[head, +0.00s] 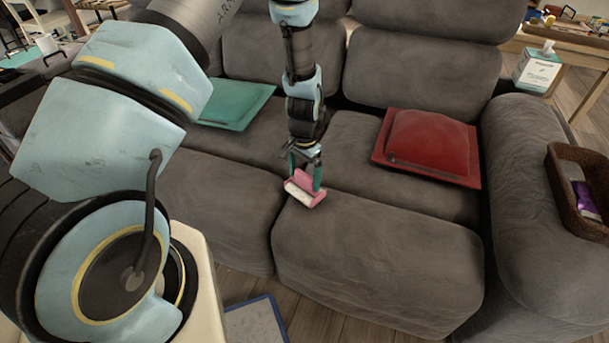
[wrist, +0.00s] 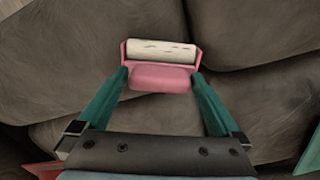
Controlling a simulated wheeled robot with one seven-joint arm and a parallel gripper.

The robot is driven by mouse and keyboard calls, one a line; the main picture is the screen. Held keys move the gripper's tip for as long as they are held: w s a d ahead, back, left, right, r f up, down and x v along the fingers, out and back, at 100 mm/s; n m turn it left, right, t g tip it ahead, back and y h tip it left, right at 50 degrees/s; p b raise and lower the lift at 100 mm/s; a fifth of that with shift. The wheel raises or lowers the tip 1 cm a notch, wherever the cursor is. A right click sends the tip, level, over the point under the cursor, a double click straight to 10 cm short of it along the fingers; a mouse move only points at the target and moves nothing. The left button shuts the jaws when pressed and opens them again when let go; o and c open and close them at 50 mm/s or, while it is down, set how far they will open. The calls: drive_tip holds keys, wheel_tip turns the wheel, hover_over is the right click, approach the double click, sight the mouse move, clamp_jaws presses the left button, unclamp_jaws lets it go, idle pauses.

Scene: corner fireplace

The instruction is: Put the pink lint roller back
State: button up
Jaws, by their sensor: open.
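The pink lint roller (head: 306,186) has a white roll and a pink frame and handle. It is at the seat of the grey sofa (head: 375,255), near the seam between cushions. My gripper (head: 305,180) is right over it, pointing down, with its green fingers open. In the wrist view the lint roller (wrist: 160,75) lies between the two fingertips of my gripper (wrist: 160,82), with the fingers on either side of its pink handle. I cannot tell whether the fingers touch it.
A red cushion (head: 430,145) lies on the right seat and a teal cushion (head: 235,106) on the left. A brown basket (head: 570,205) with a purple item (head: 586,200) sits on the right armrest. A white-and-teal box (head: 537,70) stands behind that armrest.

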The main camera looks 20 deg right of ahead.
wheel_tip(320, 180, up, 12)
drive_tip(key=w+a+r+n, duration=0.3)
drive_tip(key=a+r+n, duration=0.35)
drive_tip(key=a, duration=0.75)
drive_tip(key=s+a+r+n, duration=0.2)
drive_tip(key=s+a+r, duration=0.1)
drive_tip(key=a, duration=0.5)
drive_tip(key=s+a+r+n+t, duration=0.1)
drive_tip(key=s+a+r+n, duration=0.2)
drive_tip(key=a, duration=0.5)
wheel_tip(320, 180, up, 2)
drive_tip(key=shift+s+r+t, duration=0.1)
drive_tip(key=shift+s+t, duration=0.2)
drive_tip(key=shift+s, duration=0.15)
wheel_tip(320, 180, up, 11)
drive_tip(key=p, duration=1)
